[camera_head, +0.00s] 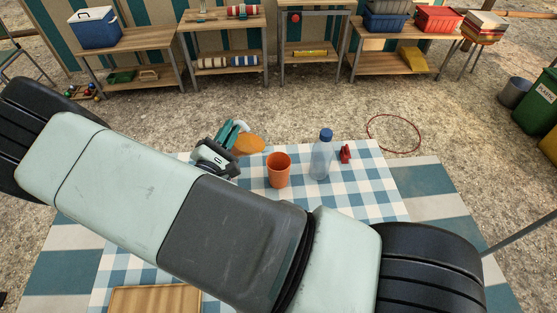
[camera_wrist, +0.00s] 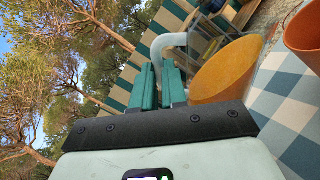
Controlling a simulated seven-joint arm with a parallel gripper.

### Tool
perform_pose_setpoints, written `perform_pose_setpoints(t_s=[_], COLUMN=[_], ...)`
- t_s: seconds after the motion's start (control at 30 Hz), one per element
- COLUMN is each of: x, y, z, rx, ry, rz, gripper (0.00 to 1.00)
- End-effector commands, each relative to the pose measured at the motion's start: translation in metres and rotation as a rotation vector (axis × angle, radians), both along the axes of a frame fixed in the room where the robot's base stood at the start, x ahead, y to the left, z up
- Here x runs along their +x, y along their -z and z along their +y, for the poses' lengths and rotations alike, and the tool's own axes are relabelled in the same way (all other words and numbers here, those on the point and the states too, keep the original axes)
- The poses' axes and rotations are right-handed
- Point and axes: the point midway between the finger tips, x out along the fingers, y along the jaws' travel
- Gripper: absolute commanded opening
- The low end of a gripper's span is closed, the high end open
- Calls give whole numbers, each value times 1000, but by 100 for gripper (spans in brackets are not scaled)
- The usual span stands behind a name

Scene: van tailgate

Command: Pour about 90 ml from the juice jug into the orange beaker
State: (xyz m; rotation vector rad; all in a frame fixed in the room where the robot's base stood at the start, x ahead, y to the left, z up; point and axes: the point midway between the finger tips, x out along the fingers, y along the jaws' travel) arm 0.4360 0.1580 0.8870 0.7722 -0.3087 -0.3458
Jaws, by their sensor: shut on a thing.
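The orange beaker (camera_head: 278,172) stands upright and open on the checked cloth in the head view. Its side also shows at the right edge of the wrist view (camera_wrist: 304,38). My gripper (camera_head: 233,131) is left of and behind the beaker, its green fingers (camera_wrist: 160,78) closed at the pale curved handle of the juice jug (camera_wrist: 178,40). The jug's orange juice (camera_head: 249,144) shows beside the fingers, left of the beaker and apart from it. The jug's clear walls are hard to make out, and I cannot tell how far it is tilted. The beaker's inside bottom is hidden.
A clear bottle with a blue cap (camera_head: 320,158) stands right of the beaker, and a small red object (camera_head: 345,153) is beyond it. A wooden board (camera_head: 155,299) lies at the front left. My arm covers much of the table. Loaded benches stand far behind.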

Motion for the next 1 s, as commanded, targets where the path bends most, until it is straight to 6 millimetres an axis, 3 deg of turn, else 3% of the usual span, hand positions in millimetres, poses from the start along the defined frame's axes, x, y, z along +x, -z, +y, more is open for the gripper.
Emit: perform_pose_setpoints(t_s=[1.0], x=[-6], y=[-20], z=[-9], rx=[166], ry=[0], rz=[-108], gripper=[0])
